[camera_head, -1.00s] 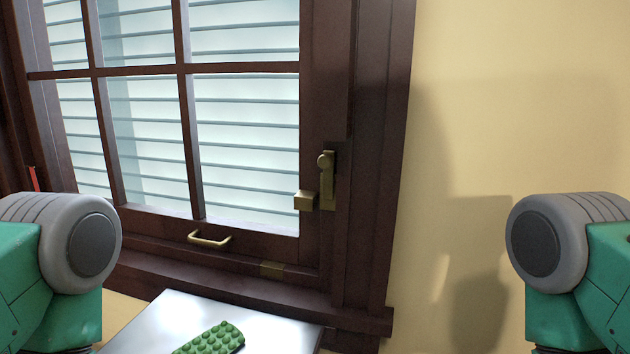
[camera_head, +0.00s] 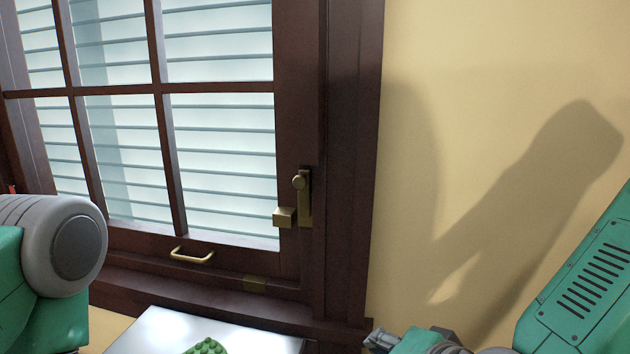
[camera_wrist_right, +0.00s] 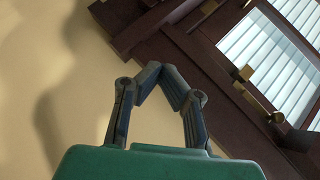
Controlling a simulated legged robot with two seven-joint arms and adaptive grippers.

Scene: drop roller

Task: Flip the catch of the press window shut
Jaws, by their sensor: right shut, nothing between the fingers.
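The window (camera_head: 150,240) has a dark brown wooden frame with several panes. Its brass catch (camera_head: 304,198) is on the right side of the frame, a plate with a round knob at the top and a square block (camera_head: 284,217) beside it at lower left. In the right wrist view the catch (camera_wrist_right: 246,73) shows tilted at upper right. My right gripper (camera_head: 380,340) is at the bottom of the head view, below and right of the catch and apart from it. In the right wrist view its fingertips (camera_wrist_right: 162,70) meet with nothing between them. My left gripper is out of view.
A brass pull handle (camera_head: 192,256) is on the lower rail of the window. A white surface (camera_head: 200,328) with a green studded piece (camera_head: 207,346) is at the bottom. The beige wall (camera_head: 480,150) on the right is bare. The window sill (camera_head: 220,305) juts out.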

